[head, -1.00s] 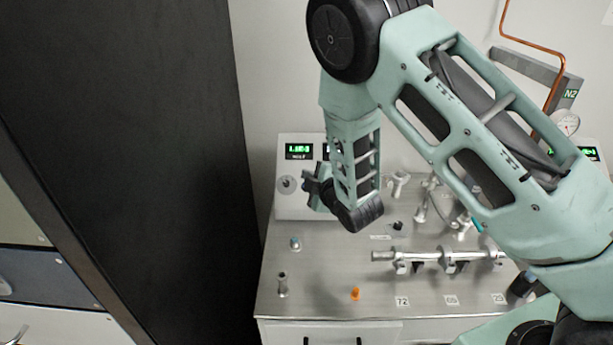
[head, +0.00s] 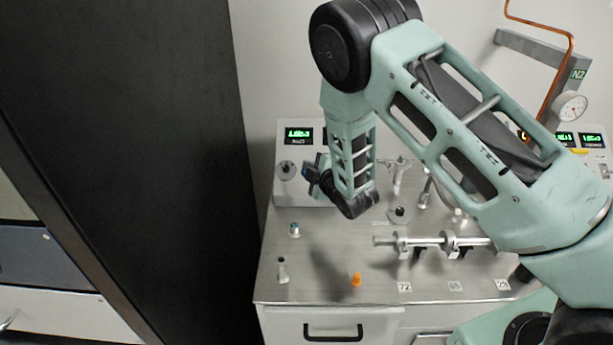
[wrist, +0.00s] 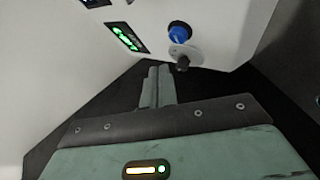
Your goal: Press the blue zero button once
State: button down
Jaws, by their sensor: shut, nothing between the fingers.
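I cannot make out the button clearly there.
The steel bench top (head: 330,240) carries small fittings, an orange piece (head: 356,280) and a clamped metal tube (head: 440,240). A tall black panel (head: 130,150) stands to the left. A copper pipe (head: 568,60) and a gauge (head: 571,106) are at the right.

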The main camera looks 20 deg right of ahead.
jog(key=shift+w+d+f+b, duration=0.25)
jog(key=shift+w+f+b, duration=0.45)
jog(key=shift+f, duration=0.3)
jog(key=shift+f, duration=0.1)
dwell(1.3)
jog(key=shift+w+f+b, duration=0.2)
jog(key=shift+b, duration=0.3)
jog(key=shift+w+d+f+b, duration=0.15)
jog(key=shift+w+f+b, duration=0.15)
jog(key=shift+b, duration=0.2)
dwell(0.4)
jog(key=shift+s, duration=0.1)
jog(key=shift+s+r+p, duration=0.35)
jog(key=shift+s+r, duration=0.1)
jog(key=shift+r, duration=0.2)
jog(key=s+r, duration=0.1)
jog(key=s+a+r+p, duration=0.1)
jog(key=r+p, duration=0.1)
jog(key=r, duration=0.1)
jog(key=shift+s+a, duration=0.15)
jog(key=shift+s, duration=0.25)
